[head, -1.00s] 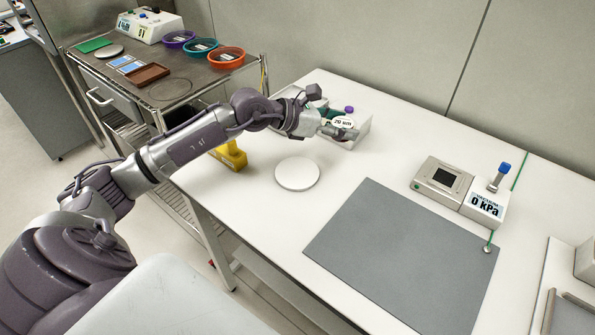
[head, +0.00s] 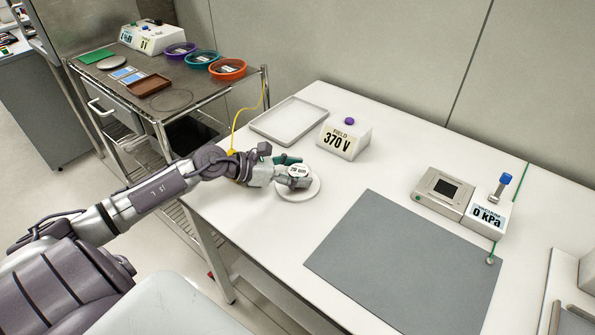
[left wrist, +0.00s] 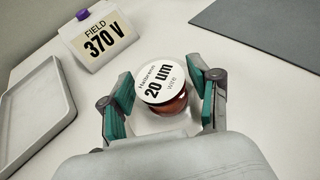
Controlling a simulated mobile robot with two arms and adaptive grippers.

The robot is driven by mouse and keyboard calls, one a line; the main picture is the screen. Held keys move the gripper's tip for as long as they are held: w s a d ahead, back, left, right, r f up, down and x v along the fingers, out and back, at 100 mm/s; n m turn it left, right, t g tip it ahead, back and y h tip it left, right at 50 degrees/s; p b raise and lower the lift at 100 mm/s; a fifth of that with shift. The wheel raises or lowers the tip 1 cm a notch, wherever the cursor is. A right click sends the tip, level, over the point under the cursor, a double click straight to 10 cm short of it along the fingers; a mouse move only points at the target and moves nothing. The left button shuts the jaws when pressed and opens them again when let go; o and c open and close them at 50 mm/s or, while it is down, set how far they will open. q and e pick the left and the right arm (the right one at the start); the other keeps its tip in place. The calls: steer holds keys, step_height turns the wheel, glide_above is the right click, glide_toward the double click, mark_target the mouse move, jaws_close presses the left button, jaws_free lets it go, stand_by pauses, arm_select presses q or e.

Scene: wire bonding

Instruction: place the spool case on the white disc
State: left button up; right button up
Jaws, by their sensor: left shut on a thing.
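The spool case (head: 299,170) is a small round case with a white "20 um" label on top and a reddish-brown body, seen best in the left wrist view (left wrist: 163,84). My left gripper (head: 290,175) is shut on it, with teal finger pads on either side (left wrist: 165,100). The case is over the white disc (head: 312,190), a flat round plate on the table. Gripper and case hide part of the disc. I cannot tell whether the case touches the disc. My right gripper is in neither current view.
An empty light tray (head: 290,121) and a "FIELD 370 V" meter (head: 344,141) stand behind the disc. A grey mat (head: 405,260) lies to the right, with a "0 kPa" vacuum unit (head: 487,214) beyond it. A cart (head: 185,92) with coloured bowls stands at the back left.

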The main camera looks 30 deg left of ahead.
arm_select(q)
steer(key=shift+f, duration=0.2)
steer(key=o, duration=1.2)
steer(key=shift+c, duration=0.2)
steer(key=shift+r, duration=0.1)
steer(key=shift+r, duration=0.3)
steer(key=p+v, duration=0.4)
steer(key=v, duration=0.7)
steer(key=shift+f, duration=0.1)
steer(key=shift+s+a+p, duration=0.3)
steer(key=shift+s+p, duration=0.1)
